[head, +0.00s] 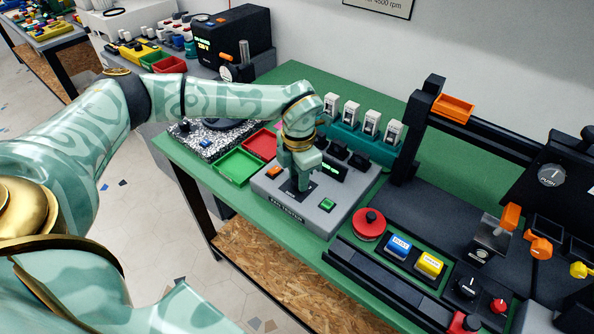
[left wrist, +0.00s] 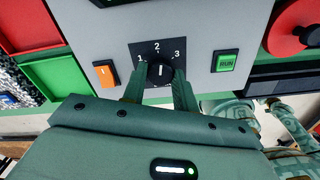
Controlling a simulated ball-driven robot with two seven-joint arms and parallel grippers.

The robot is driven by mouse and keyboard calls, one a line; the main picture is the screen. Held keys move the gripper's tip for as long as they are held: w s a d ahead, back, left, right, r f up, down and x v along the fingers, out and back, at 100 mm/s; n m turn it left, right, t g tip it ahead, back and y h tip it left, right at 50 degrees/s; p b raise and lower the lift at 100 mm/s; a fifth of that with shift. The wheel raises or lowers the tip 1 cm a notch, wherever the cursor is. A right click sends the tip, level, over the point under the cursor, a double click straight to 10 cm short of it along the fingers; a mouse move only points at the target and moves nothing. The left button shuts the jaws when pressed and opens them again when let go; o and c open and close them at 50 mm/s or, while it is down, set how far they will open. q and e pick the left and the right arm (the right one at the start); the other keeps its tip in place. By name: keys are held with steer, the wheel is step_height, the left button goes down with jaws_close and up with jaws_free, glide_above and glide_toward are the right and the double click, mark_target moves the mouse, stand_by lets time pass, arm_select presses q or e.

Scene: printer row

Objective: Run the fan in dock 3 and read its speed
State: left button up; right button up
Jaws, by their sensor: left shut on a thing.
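The grey fan tester (head: 330,215) stands on the green bench. My left gripper (head: 301,186) reaches down to its front panel and is shut on the black selector knob (left wrist: 161,73), which has marks 1, 2 and 3 around it. The knob's white line points up to about 2. The green RUN button (left wrist: 225,61) is to the right of the knob and also shows in the head view (head: 327,205). An orange switch (left wrist: 104,73) is to the left. A display with green text (head: 357,171) is partly legible at best. Dark docks (head: 336,146) on top are partly hidden by my arm.
A teal rack (head: 345,133) with several white units stands behind. Green (head: 238,167) and red (head: 262,145) trays lie to the left. A red mushroom button (head: 369,222), blue (head: 398,246) and yellow (head: 430,264) buttons, and a dark frame are to the right.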

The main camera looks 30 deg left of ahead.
arm_select(q)
steer(key=m+p, duration=0.2)
steer(key=shift+r+m+p, duration=0.3)
steer(key=shift+r+m, duration=0.05)
steer(key=shift+m, duration=0.05)
steer(key=m+p, duration=0.2)
steer(key=shift+m, duration=0.3)
steer(key=shift+w+f+m+p, duration=0.15)
steer(key=shift+m+p, duration=0.5)
steer(key=shift+m, duration=0.4)
steer(key=shift+s+f+m+p, duration=0.1)
steer(key=shift+m+p, duration=0.5)
steer(key=shift+m, duration=0.45)
arm_select(e)
step_height(320, 180, up, 8)
steer(key=w, duration=0.1)
steer(key=shift+w+f, duration=0.15)
steer(key=shift+w, duration=0.25)
steer(key=shift+d, duration=0.1)
arm_select(q)
steer(key=o, duration=1)
step_height(320, 180, up, 16)
steer(key=shift+r+p, duration=0.1)
steer(key=shift+p, duration=1.1)
arm_select(e)
steer(key=shift+w+r+t, duration=0.2)
steer(key=shift+r+t, duration=0.1)
steer(key=shift+r, duration=0.9)
